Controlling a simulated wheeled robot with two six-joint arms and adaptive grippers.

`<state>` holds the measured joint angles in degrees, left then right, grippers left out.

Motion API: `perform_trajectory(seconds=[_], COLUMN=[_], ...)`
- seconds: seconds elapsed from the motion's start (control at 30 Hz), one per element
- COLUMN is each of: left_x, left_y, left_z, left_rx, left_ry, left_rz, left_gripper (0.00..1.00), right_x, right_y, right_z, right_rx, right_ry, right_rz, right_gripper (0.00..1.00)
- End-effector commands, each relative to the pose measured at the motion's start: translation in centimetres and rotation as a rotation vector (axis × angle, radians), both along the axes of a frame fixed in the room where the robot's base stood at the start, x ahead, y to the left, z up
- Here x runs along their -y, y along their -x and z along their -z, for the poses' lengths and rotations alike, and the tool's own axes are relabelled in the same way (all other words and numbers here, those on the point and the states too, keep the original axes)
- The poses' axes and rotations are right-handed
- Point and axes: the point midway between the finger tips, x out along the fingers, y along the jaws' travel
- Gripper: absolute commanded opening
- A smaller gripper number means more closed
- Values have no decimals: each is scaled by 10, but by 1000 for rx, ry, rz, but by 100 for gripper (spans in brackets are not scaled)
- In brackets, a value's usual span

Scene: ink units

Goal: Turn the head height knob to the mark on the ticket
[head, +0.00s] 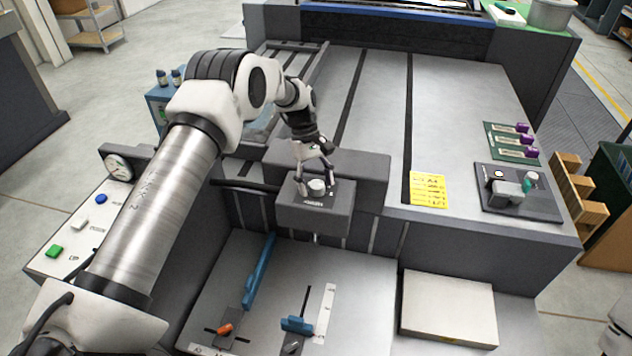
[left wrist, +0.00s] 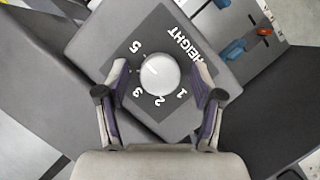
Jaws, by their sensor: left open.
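The head height knob (head: 317,186) is a small round pale knob on the top of a dark grey block (head: 338,222). In the left wrist view the knob (left wrist: 160,74) sits on a dark plate (left wrist: 190,112) lettered HEIGHT, with the numbers 1, 2, 3 and 5 showing. A faint mark on the knob is too small to read surely. My left gripper (head: 316,182) is open, with one finger on each side of the knob; gaps show between fingers and knob in the left wrist view. A yellow printed sheet (head: 428,190), possibly the ticket, lies to the right; its writing is unreadable.
A grey panel (head: 518,205) with a handle and a green board (head: 512,143) with purple-ended pieces lie at the right. Blue levers (head: 260,270) and an orange knob (head: 224,329) are below the block. A pale box (head: 449,308) stands lower right. Coloured buttons (head: 78,224) are left.

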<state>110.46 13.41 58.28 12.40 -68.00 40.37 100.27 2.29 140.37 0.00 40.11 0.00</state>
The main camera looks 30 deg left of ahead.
Motion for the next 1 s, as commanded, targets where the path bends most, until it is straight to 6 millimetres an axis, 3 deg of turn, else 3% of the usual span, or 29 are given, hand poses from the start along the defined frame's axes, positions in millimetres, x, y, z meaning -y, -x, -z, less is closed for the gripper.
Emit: perform_trajectory(seconds=[0.17, 0.6, 0.73, 1.0], left_x=[-3, -35, -39, -39], left_y=[-3, -23, -25, -25], left_z=[-9, -99, -110, -110], left_rx=[3, 3, 1, -1], left_ry=[1, -1, -1, 0], left_rz=[-1, 0, 0, 0], left_gripper=[67, 67, 67, 67], right_x=[0, 0, 0, 0], right_y=[0, 0, 0, 0], right_z=[0, 0, 0, 0], right_rx=[0, 0, 0, 0], right_ry=[0, 0, 0, 0], right_rz=[0, 0, 0, 0], right_gripper=[40, 40, 40, 40])
